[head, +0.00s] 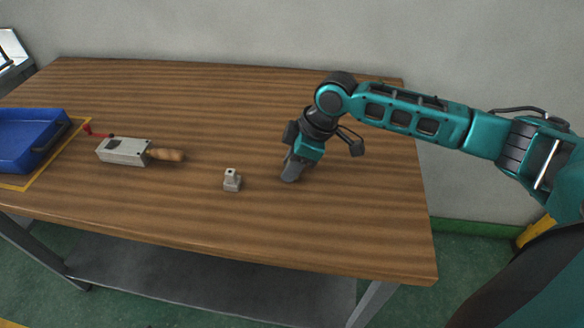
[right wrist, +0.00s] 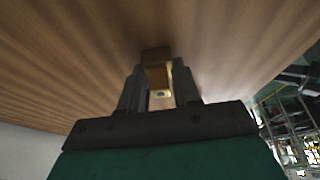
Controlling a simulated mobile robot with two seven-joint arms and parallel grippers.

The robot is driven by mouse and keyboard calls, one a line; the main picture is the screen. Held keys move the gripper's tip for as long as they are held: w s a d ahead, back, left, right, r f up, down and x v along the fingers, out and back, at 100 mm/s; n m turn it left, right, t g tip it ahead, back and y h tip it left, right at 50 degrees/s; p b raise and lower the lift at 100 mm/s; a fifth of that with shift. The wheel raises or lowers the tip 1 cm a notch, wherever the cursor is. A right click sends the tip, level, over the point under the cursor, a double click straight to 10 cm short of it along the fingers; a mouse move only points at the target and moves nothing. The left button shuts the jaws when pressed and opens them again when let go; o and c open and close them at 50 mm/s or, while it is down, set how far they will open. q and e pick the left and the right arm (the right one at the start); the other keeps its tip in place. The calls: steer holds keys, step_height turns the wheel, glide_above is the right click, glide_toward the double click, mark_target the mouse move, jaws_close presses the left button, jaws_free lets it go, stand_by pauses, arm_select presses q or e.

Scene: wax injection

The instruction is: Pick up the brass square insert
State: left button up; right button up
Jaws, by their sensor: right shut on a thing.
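The brass square insert (right wrist: 156,68) sits between the two fingers of my right gripper (right wrist: 158,85) in the right wrist view. The gripper is shut on it, and it looks like a small golden block with a hole in the face toward the camera. In the head view my right gripper (head: 292,172) points down at the wooden table, right of its middle. The insert is hidden by the gripper there. I cannot tell whether the insert touches the table. My left gripper is not in view.
A small grey metal block with a raised post (head: 232,180) stands left of my right gripper. Further left lie a metal box with a wooden handle (head: 124,151) and a blue tray (head: 60,124). The table (head: 360,230) is clear at the right and front.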

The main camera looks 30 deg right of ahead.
jaws_close()
steer(key=shift+r, duration=0.1)
steer(key=shift+r, duration=0.2)
step_height(320, 180, up, 20)
steer(key=p, duration=0.2)
steer(key=shift+f, duration=0.25)
steer(key=shift+f, duration=0.1)
stand_by(0.7)
